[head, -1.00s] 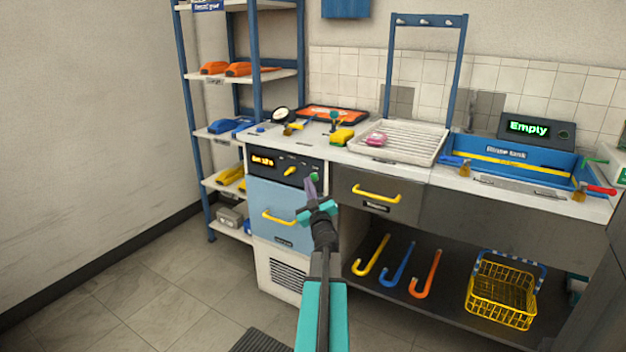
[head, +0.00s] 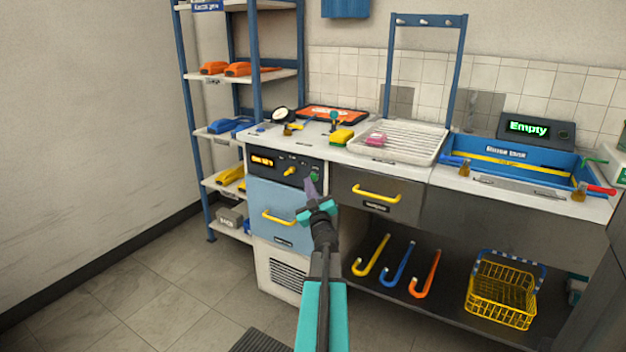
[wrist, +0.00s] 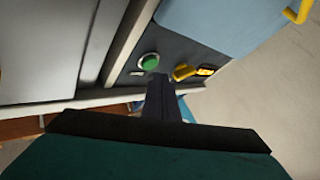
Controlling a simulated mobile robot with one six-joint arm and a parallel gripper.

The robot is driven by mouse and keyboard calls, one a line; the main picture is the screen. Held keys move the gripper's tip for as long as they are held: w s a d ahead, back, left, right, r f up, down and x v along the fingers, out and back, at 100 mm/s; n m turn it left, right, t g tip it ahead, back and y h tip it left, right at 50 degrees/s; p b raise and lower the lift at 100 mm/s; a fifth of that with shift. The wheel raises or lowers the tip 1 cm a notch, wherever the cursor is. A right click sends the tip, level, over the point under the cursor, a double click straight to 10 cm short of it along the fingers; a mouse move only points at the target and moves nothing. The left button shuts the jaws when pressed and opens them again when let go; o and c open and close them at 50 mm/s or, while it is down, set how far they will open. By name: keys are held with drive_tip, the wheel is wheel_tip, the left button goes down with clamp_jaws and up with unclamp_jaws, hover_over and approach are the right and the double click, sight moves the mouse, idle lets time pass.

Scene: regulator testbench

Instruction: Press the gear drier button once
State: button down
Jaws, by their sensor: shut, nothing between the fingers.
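The gear drier is the blue-fronted cabinet (head: 280,212) under the left end of the counter, with a dark control panel (head: 270,165) on top. The panel has an orange display (head: 262,162), a yellow knob (head: 290,171) and a green round button (head: 315,177) at its right end. My gripper (head: 311,188) is shut and empty, its tips just below and left of the button in the head view. In the wrist view the green button (wrist: 151,62) shows just beyond the shut fingertips (wrist: 160,80). I cannot tell whether they touch it.
A drawer with a yellow handle (head: 376,194) is right of the drier. Above, the counter holds a yellow sponge (head: 342,136), a pink item (head: 376,139) on a white rack and a blue rinse tank (head: 512,160). Hooks and a yellow basket (head: 502,294) are below.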

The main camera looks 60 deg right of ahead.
drive_tip(key=shift+d, duration=0.9)
idle(1.3)
drive_tip(key=shift+a, duration=0.9)
drive_tip(key=shift+a, duration=0.1)
drive_tip(key=a+b, duration=0.2)
drive_tip(key=a, duration=0.2)
drive_tip(key=shift+a, duration=0.4)
idle(0.4)
idle(0.7)
